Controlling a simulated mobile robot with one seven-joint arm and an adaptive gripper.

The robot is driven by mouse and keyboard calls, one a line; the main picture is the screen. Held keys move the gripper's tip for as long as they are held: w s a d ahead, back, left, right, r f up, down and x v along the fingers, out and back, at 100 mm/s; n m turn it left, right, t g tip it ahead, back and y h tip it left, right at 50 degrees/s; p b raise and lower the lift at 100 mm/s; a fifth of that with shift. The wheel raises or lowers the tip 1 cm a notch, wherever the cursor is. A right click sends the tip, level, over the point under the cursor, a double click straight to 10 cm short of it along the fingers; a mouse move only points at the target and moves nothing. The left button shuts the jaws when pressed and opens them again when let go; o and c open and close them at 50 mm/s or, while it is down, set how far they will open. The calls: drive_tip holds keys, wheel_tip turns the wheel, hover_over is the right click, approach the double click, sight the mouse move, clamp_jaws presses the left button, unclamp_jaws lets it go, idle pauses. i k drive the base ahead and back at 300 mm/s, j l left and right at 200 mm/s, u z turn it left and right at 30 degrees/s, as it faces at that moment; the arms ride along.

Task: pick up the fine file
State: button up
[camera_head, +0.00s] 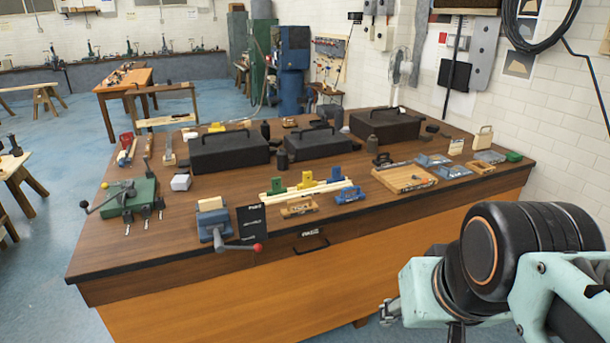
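I cannot make out with certainty which item is the fine file. My arm reaches in from the lower right. What shows of my gripper (389,311) is small, in front of the bench and below its top, apart from every object. Its fingers are mostly hidden or too small to read.
Three dark toolboxes (230,152) stand along the back of the bench. A blue vise (213,225) with a red-knobbed handle sits at the front left, a green machine (131,197) at far left. Clamps (306,181) and small packets (452,171) crowd the middle and right. The front right top is clear.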

sight(358, 196)
drive_tip(key=i+l, duration=0.25)
drive_tip(key=i, duration=0.25)
drive_tip(key=i+l+u, duration=0.15)
drive_tip(key=i, duration=0.35)
drive_tip(key=i+l, duration=0.35)
drive_tip(key=i+u, duration=0.25)
drive_tip(key=i, duration=0.2)
drive_tip(key=i+u, duration=0.3)
drive_tip(key=l+z, duration=0.4)
drive_tip(key=l, duration=0.2)
drive_tip(key=i, duration=0.05)
